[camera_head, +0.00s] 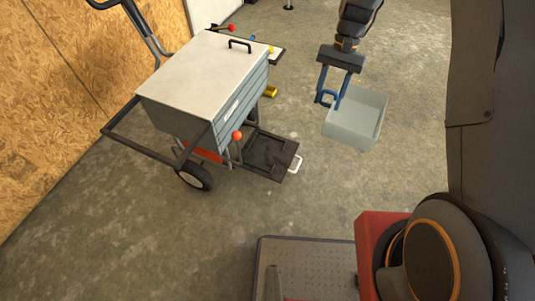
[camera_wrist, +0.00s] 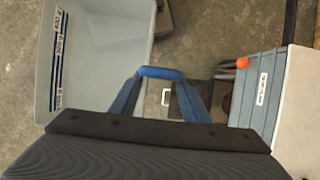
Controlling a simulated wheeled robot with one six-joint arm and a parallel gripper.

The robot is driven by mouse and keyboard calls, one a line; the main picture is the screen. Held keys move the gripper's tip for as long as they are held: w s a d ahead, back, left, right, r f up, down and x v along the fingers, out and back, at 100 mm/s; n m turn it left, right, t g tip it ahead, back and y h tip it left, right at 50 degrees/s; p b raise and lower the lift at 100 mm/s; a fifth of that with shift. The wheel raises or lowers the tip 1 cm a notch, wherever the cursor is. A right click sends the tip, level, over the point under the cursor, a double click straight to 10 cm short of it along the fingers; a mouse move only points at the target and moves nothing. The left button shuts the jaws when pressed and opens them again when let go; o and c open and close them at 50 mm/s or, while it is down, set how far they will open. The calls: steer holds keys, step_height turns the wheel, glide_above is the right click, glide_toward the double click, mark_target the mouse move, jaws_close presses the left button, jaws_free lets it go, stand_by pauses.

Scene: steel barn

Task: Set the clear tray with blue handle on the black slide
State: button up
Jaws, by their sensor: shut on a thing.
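The clear tray (camera_head: 355,120) hangs in the air to the right of the grey cabinet cart. Its blue handle (camera_head: 327,98) is between the fingers of my gripper (camera_head: 328,97), which is shut on it. In the wrist view the tray (camera_wrist: 95,60) fills the upper left, with blue marking strips on its inner wall, and the blue handle (camera_wrist: 161,73) lies at the fingertips. The black slide (camera_head: 270,152) juts out low from the cart's side, with a white handle (camera_head: 296,164) at its outer end. It looks empty. In the wrist view the fingers partly hide the slide area.
The cart (camera_head: 205,80) has a pale flat top, a black frame and a wheel. A red-orange knob (camera_head: 237,135) on a lever stands beside the slide, and a yellow item (camera_head: 270,91) sits behind it. Concrete floor between tray and slide is clear.

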steer(key=w+a+f+m+t+y+b, duration=0.2)
steer(key=w+a+f+m+b, duration=0.45)
steer(key=f, duration=0.35)
steer(key=m+t+h+b, duration=0.5)
steer(key=m+t+b, duration=0.2)
steer(key=m+b, duration=2.35)
glide_above(279, 157)
steer(key=s+b, duration=0.2)
step_height(279, 157, down, 36)
steer(key=n, duration=0.1)
steer(key=f+b, duration=0.1)
steer(key=f, duration=0.2)
steer(key=f+b, duration=0.2)
steer(key=f, duration=0.1)
steer(key=f+b, duration=0.2)
steer(key=f, duration=0.1)
steer(key=shift+s+a+f, duration=0.1)
steer(key=shift+a+f, duration=0.15)
steer(key=shift+f, duration=0.15)
steer(key=o, duration=1.3)
